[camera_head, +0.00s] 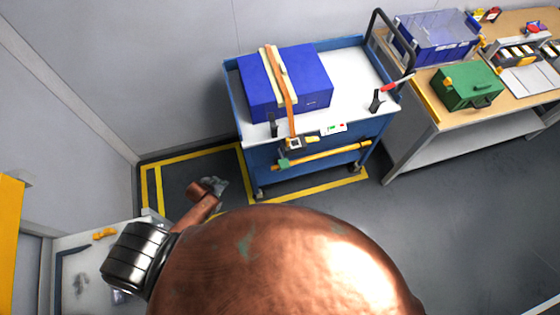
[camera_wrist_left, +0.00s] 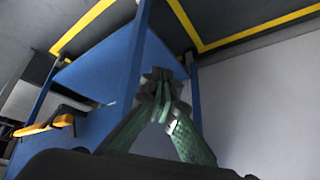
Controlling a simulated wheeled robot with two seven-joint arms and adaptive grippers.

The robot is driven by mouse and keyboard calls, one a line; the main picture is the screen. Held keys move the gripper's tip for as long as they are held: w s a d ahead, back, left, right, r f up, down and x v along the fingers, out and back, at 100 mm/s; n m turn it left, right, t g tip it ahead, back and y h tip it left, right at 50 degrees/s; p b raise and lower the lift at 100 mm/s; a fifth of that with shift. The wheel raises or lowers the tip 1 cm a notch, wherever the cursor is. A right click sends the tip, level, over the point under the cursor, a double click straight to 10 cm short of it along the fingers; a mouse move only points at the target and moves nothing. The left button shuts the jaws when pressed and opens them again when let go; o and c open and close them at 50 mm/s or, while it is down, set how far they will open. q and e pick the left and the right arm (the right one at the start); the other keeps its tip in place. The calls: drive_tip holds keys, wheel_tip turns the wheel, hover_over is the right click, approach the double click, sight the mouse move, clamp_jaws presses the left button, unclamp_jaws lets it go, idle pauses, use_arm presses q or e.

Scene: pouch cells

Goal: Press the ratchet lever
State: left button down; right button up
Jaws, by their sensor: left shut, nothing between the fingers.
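The ratchet (camera_head: 294,143) is a small buckle on the orange strap (camera_head: 287,100) that runs over the blue box (camera_head: 310,90). It hangs at the front edge of the blue cart (camera_head: 235,100); its lever is too small to make out. My left gripper (camera_head: 217,186) is below and left of the ratchet, beside the cart and apart from it. In the left wrist view the gripper's greenish fingers (camera_wrist_left: 162,90) are together and empty, in front of a blue cart post (camera_wrist_left: 137,60). The ratchet cannot be made out there. My right gripper is out of view.
A black-handled tool (camera_head: 376,101) and a red-handled one lie on the cart's right side. A workbench (camera_head: 520,100) with a green case (camera_head: 468,86) stands right. My copper arm link covers the lower middle.

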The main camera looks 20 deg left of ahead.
use_arm(q)
drive_tip(key=w+d+r+m+h, duration=0.1)
drive_tip(key=w+d+r, duration=0.25)
drive_tip(key=r, duration=0.35)
drive_tip(key=w+d+r+m+t+h+b, duration=0.1)
drive_tip(key=w+d+r, duration=0.1)
drive_tip(key=d+r, duration=0.3)
drive_tip(key=w+d+r+m+h, duration=0.1)
drive_tip(key=w+d+r, duration=0.15)
drive_tip(key=r, duration=0.55)
drive_tip(key=s+d+r+m+g+h, duration=0.1)
drive_tip(key=d+r+m+h, duration=0.1)
drive_tip(key=d+r, duration=0.2)
drive_tip(key=s+d+r+m+g+h, duration=0.1)
drive_tip(key=s+d+r+m, duration=0.1)
drive_tip(key=r, duration=0.9)
drive_tip(key=d+m, duration=0.1)
drive_tip(key=d, duration=0.1)
drive_tip(key=shift+s+d+r+h+b, duration=0.3)
drive_tip(key=shift+h+b, duration=0.05)
drive_tip(key=shift+h, duration=0.05)
